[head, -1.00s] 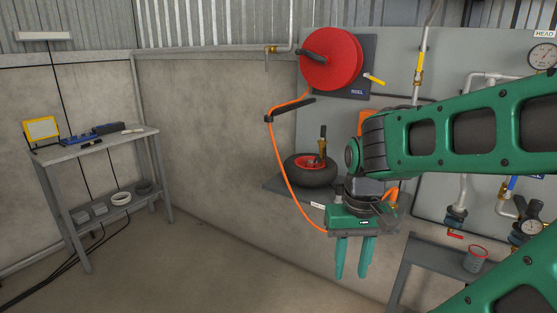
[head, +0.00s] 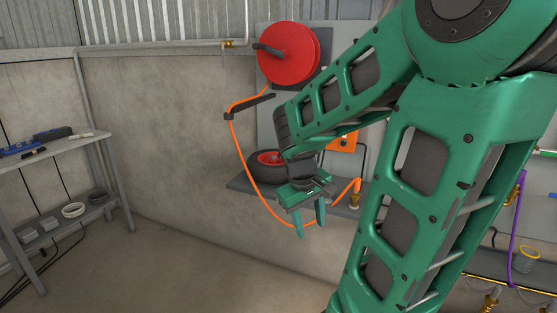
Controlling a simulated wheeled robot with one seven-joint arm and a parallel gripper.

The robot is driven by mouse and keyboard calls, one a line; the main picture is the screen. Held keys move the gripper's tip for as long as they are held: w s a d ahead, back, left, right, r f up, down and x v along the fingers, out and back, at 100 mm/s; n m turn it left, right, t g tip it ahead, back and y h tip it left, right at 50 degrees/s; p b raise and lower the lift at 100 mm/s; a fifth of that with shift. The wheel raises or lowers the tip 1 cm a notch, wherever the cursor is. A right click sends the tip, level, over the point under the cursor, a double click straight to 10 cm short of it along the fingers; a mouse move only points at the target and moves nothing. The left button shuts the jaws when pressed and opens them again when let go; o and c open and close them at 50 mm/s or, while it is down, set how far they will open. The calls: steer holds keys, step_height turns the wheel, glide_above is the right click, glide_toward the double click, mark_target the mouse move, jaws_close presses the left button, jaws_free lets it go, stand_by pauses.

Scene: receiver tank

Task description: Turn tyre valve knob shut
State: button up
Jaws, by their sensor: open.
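The small black tyre (head: 254,172) with a red hub (head: 268,158) lies on the grey wall shelf, left of my wrist. My arm covers its right part, and I cannot make out the valve knob in this view. My gripper (head: 311,229) hangs with its green fingers pointing down, apart and with nothing between them. In the picture it is to the right of and below the tyre, in front of the shelf. I see no contact with the tyre.
The red hose reel (head: 290,56) is on the wall panel above. Its orange hose (head: 240,165) loops down past the tyre to near my gripper. An orange box (head: 344,141) is behind my arm. A workbench (head: 95,150) stands left; the floor between is clear.

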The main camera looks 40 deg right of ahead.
steer(key=w+d+n+t+h, duration=0.1)
steer(key=w+d+n+h, duration=0.85)
steer(key=w+d, duration=0.75)
steer(key=w+a+n+t+h, duration=0.1)
steer(key=w+n+t+h, duration=0.4)
steer(key=w+n, duration=1.1)
steer(key=shift+m+t+y, duration=0.65)
steer(key=shift+m+t, duration=0.05)
steer(key=shift+m, duration=0.05)
steer(key=x, duration=1.1)
steer(key=shift+w+a+f, duration=0.2)
steer(key=shift+w+f, duration=0.05)
steer(key=shift+f, duration=0.1)
steer(key=shift+c, duration=0.4)
